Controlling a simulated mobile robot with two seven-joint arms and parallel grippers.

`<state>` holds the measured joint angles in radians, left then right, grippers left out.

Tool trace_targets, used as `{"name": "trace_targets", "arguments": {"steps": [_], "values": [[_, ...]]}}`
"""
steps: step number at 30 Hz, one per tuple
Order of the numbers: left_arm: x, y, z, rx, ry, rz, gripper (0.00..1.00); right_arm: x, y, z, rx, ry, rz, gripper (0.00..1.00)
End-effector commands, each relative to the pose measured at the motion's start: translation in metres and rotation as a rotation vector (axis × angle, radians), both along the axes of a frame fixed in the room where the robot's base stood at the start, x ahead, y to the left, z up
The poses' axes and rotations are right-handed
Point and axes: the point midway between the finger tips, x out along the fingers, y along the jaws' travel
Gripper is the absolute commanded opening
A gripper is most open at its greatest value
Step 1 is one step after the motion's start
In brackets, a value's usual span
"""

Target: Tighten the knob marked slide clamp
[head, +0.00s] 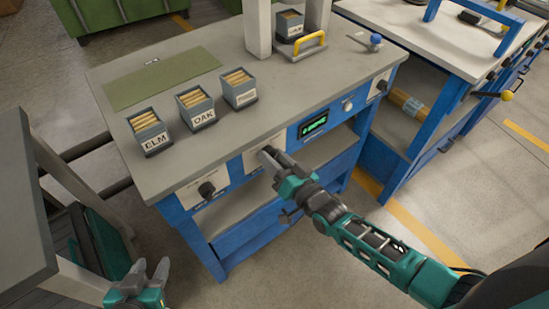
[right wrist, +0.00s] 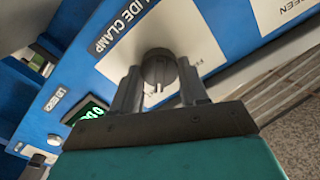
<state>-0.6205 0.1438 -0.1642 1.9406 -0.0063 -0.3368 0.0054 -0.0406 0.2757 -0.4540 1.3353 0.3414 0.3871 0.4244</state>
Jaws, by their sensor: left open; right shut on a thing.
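The slide clamp knob (right wrist: 158,68) is a round dark grey knob with a raised grip bar and a pale pointer line. My right gripper (head: 270,156) is at the front panel of the blue bench and shut on this knob, one finger on each side in the right wrist view (right wrist: 160,88). In the head view my gripper mostly hides the knob. My left gripper (head: 149,273) is open and empty at the lower left, apart from the bench.
The workbench (head: 250,110) carries bins marked ELM (head: 150,136) and OAK (head: 197,112), another bin (head: 239,92), a green mat (head: 160,78) and a yellow handle (head: 301,45). Its panel has another knob (head: 206,189) and a green-lit display (head: 313,124). A grey surface (head: 22,210) stands at left.

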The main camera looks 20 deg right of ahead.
Motion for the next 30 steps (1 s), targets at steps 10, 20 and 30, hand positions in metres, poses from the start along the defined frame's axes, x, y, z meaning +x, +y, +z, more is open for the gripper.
{"name": "trace_targets", "arguments": {"steps": [10, 20, 30], "values": [[0.0001, 0.0003, -0.0001, 0.000, -0.001, 0.001, 0.43, -0.0004, -0.0003, -0.0009, 0.060, 0.023, 0.001, 0.13], [-0.0018, 0.0006, -0.0011, 0.000, 0.003, 0.002, 0.43, -0.0005, -0.0002, -0.0008, 0.063, 0.025, 0.000, 0.13], [-0.0030, 0.0008, -0.0019, -0.001, 0.006, 0.003, 0.43, -0.0002, 0.0000, -0.0004, 0.062, 0.023, 0.000, 0.69]]}}
